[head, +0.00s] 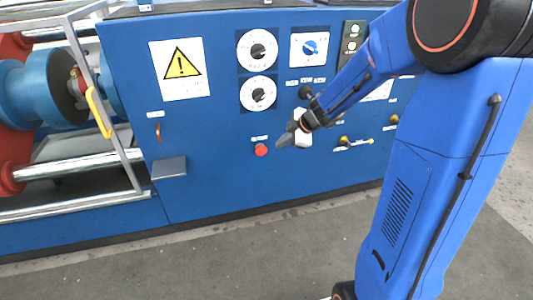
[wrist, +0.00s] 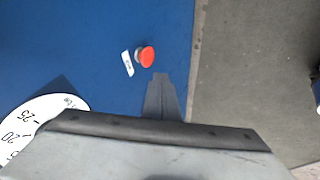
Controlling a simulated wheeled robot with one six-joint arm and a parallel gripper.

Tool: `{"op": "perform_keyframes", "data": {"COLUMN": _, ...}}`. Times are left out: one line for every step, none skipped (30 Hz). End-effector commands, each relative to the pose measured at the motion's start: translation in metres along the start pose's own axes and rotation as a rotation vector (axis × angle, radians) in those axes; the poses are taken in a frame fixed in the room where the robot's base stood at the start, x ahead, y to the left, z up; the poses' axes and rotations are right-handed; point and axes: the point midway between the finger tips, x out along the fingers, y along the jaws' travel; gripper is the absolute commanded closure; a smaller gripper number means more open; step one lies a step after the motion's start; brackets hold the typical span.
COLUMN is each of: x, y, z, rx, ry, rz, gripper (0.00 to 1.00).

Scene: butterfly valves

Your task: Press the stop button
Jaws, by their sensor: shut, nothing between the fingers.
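The red stop button (head: 261,149) sits on the blue front panel of the machine, below two round dials. A small white label is just above it. In the wrist view the red button (wrist: 147,57) stands out from the panel on a short grey stem, next to its white label (wrist: 127,63). My gripper (head: 283,141) is shut and empty, to the right of the button and slightly higher in the head view. In the wrist view its closed fingertips (wrist: 160,76) are close to the button, with a small gap in the picture. I cannot tell the depth between them.
Two dials (head: 258,93) and a blue rotary switch (head: 310,47) are above. A grey box (head: 168,167) juts out at left, near a yellow-handled guard (head: 98,112). Grey floor (head: 230,262) is clear in front.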

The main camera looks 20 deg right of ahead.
Motion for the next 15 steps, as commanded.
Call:
{"op": "perform_keyframes", "data": {"x": 0.0038, "y": -0.0041, "z": 0.0016, "rx": -0.007, "ry": 0.005, "rz": -0.022, "gripper": 1.0}}
{"op": "perform_keyframes", "data": {"x": 0.005, "y": -0.006, "z": 0.0022, "rx": -0.012, "ry": 0.006, "rz": -0.032, "gripper": 1.0}}
{"op": "perform_keyframes", "data": {"x": 0.0063, "y": -0.0081, "z": 0.0026, "rx": -0.016, "ry": 0.008, "rz": -0.043, "gripper": 1.0}}
{"op": "perform_keyframes", "data": {"x": 0.0069, "y": -0.0092, "z": 0.0027, "rx": -0.017, "ry": 0.01, "rz": -0.048, "gripper": 1.0}}
{"op": "perform_keyframes", "data": {"x": 0.0074, "y": -0.01, "z": 0.0028, "rx": -0.018, "ry": 0.011, "rz": -0.052, "gripper": 1.0}}
{"op": "perform_keyframes", "data": {"x": 0.0078, "y": -0.0107, "z": 0.003, "rx": -0.019, "ry": 0.012, "rz": -0.056, "gripper": 1.0}}
{"op": "perform_keyframes", "data": {"x": 0.0079, "y": -0.011, "z": 0.003, "rx": -0.02, "ry": 0.012, "rz": -0.057, "gripper": 1.0}}
{"op": "perform_keyframes", "data": {"x": 0.0079, "y": -0.0111, "z": 0.003, "rx": -0.02, "ry": 0.012, "rz": -0.057, "gripper": 1.0}}
{"op": "perform_keyframes", "data": {"x": 0.0078, "y": -0.011, "z": 0.003, "rx": -0.02, "ry": 0.012, "rz": -0.057, "gripper": 1.0}}
{"op": "perform_keyframes", "data": {"x": 0.0078, "y": -0.011, "z": 0.0029, "rx": -0.02, "ry": 0.012, "rz": -0.056, "gripper": 1.0}}
{"op": "perform_keyframes", "data": {"x": 0.0078, "y": -0.011, "z": 0.0029, "rx": -0.02, "ry": 0.011, "rz": -0.056, "gripper": 1.0}}
{"op": "perform_keyframes", "data": {"x": 0.0078, "y": -0.0109, "z": 0.0029, "rx": -0.02, "ry": 0.011, "rz": -0.056, "gripper": 1.0}}
{"op": "perform_keyframes", "data": {"x": 0.0078, "y": -0.0109, "z": 0.0029, "rx": -0.02, "ry": 0.011, "rz": -0.056, "gripper": 1.0}}
{"op": "perform_keyframes", "data": {"x": 0.0078, "y": -0.0109, "z": 0.0029, "rx": -0.02, "ry": 0.011, "rz": -0.056, "gripper": 1.0}}
{"op": "perform_keyframes", "data": {"x": 0.0082, "y": -0.0109, "z": 0.0029, "rx": -0.02, "ry": 0.011, "rz": -0.056, "gripper": 1.0}}
